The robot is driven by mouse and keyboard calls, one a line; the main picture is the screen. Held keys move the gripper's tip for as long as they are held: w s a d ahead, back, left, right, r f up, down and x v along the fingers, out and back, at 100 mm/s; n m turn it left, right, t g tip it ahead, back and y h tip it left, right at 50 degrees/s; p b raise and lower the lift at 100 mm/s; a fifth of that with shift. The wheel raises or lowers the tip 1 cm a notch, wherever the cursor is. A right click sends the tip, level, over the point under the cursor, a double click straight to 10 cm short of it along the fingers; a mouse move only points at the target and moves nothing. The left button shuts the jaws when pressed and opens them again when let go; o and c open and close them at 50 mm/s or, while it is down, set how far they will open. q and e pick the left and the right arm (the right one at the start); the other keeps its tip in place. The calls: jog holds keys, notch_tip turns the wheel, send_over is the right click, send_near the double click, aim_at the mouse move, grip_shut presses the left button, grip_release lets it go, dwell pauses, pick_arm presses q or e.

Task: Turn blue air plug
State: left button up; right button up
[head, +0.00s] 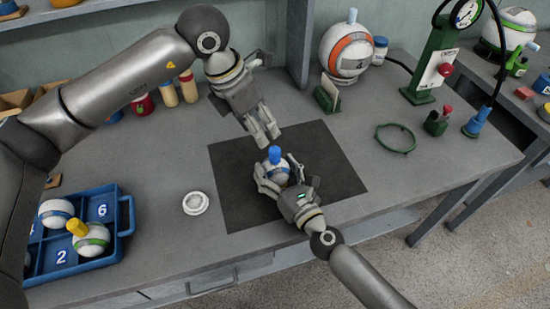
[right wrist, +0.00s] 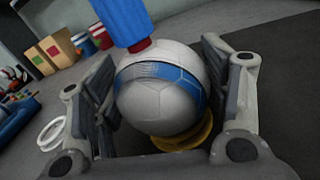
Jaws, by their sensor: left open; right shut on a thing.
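A white ball with a blue band (right wrist: 165,90) sits between the fingers of my right gripper (head: 279,178), over the dark mat (head: 330,165). A yellow round part (right wrist: 185,140) shows under the ball in the right wrist view. The blue air plug (head: 274,154) stands upright on top of the ball; it also shows in the right wrist view (right wrist: 122,20), with a red collar where it meets the ball. My right gripper is shut on the ball. My left gripper (head: 268,139) is open and empty, just above and behind the plug, apart from it.
A blue tray (head: 128,228) with numbered compartments and balls is at the left. A white ring (head: 195,203) lies left of the mat. A large orange-banded ball (head: 346,50), a green gauge stand (head: 432,70) and a green ring (head: 396,138) are at the back right.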

aim_at(275, 150)
pick_arm(q)
jog(key=w+d+r+n+g+y, duration=0.2)
jog(key=d+n+y, duration=0.1)
jog(key=n, duration=1.4)
jog(key=shift+n, duration=0.3)
jog(key=f, duration=1.2)
jog(key=shift+s+d, duration=0.2)
jog(key=shift+c, duration=0.5)
grip_shut()
